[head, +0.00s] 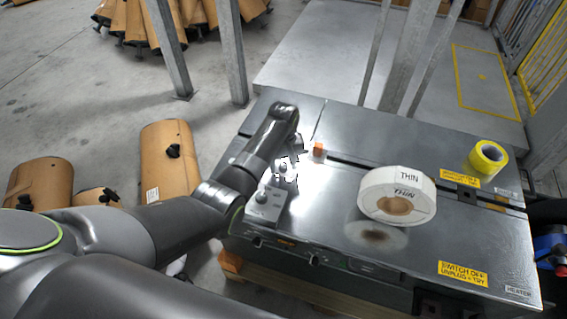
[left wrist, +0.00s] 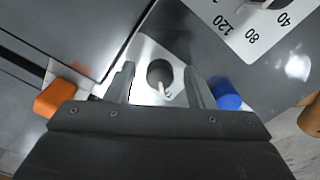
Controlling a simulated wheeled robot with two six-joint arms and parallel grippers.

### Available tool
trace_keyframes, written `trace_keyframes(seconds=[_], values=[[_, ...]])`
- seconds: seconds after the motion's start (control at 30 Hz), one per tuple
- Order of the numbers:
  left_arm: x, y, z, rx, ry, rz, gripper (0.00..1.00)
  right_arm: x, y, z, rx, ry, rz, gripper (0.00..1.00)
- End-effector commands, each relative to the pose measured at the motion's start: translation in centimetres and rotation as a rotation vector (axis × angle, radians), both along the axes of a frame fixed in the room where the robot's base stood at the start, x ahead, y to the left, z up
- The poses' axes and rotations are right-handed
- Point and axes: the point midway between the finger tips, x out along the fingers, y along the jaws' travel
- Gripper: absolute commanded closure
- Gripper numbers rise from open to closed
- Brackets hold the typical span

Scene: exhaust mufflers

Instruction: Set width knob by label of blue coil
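A white coil (head: 397,205) marked THIN lies on the dark metal table; I see no coil that is clearly blue. A pale control box (head: 266,205) with a dark knob (head: 262,198) stands at the table's left edge. My left gripper (head: 284,168) is just behind that box, blurred by glare. In the left wrist view, my left gripper (left wrist: 160,88) is open, with one finger on each side of a round grey knob (left wrist: 159,73) on a white plate. I cannot tell whether the fingers touch it. My right gripper is not in view.
A dial plate (left wrist: 243,35) with numbers 40, 80 and 120 shows in the wrist view, with a blue cylinder (left wrist: 226,94) and an orange block (left wrist: 55,97) nearby. A yellow tape roll (head: 487,160) lies at the table's right.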

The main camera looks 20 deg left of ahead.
Motion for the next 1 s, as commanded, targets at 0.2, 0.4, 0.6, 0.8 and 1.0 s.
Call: trace_keyframes(seconds=[0.2, 0.4, 0.6, 0.8, 1.0], values=[[0.0, 0.0, 0.0, 0.0, 0.0, 0.0, 0.79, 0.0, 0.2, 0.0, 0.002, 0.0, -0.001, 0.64], [0.0, 0.0, 0.0, 0.0, 0.0, -0.001, 0.96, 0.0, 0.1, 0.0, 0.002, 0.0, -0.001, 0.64], [0.0, 0.0, 0.2, 0.0, 0.0, -0.027, 0.96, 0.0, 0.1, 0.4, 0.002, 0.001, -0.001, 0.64], [0.0, 0.0, 0.4, 0.0, 0.001, -0.118, 0.96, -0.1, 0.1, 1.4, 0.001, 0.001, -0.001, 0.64], [0.0, 0.0, 0.5, 0.001, 0.003, -0.279, 0.96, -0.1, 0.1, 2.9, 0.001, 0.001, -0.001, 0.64]])
